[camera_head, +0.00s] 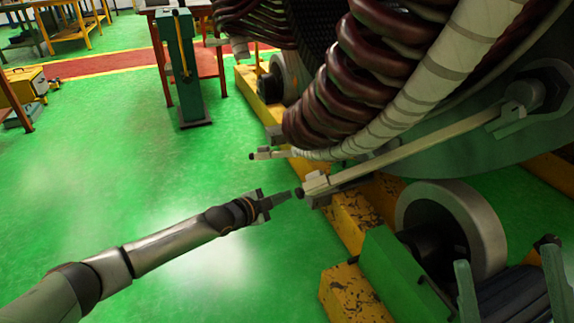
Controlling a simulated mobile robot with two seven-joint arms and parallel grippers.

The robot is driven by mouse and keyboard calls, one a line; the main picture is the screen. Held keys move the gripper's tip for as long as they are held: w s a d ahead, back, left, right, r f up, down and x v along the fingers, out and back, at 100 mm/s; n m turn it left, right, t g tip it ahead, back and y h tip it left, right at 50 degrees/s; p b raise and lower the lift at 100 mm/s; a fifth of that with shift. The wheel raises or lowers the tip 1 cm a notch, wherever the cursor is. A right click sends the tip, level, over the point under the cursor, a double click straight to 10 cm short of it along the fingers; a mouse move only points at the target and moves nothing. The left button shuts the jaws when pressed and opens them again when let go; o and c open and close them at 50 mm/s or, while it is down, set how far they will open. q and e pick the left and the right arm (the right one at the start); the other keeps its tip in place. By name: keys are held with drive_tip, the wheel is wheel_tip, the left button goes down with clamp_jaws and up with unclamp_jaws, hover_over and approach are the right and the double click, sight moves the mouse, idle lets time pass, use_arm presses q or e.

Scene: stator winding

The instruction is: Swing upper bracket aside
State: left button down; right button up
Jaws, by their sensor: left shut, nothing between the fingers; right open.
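A long pale bracket arm (420,145) slants from a bolted pivot (540,90) on the green end plate at right down to a block (318,184) with a dark knob (299,193) at its free end. A second, shorter pale bar (272,154) with a dark tip shows farther back. I cannot tell for sure which is the upper bracket. My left gripper (284,197) is shut and empty, its tips just left of the knob with a small gap in the picture. My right gripper is out of view.
Dark red coils (350,90) and a white wrapped ring (450,60) hang above the bracket. Yellow worn beams (350,215), a grey roller (470,225) and a green block (400,275) lie below. A green post (185,70) stands behind. The green floor (100,180) at left is clear.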

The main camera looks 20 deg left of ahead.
use_arm(q)
drive_tip(key=shift+w+f+b, duration=0.6)
drive_tip(key=shift+w+f, duration=0.2)
drive_tip(key=shift+f, duration=0.05)
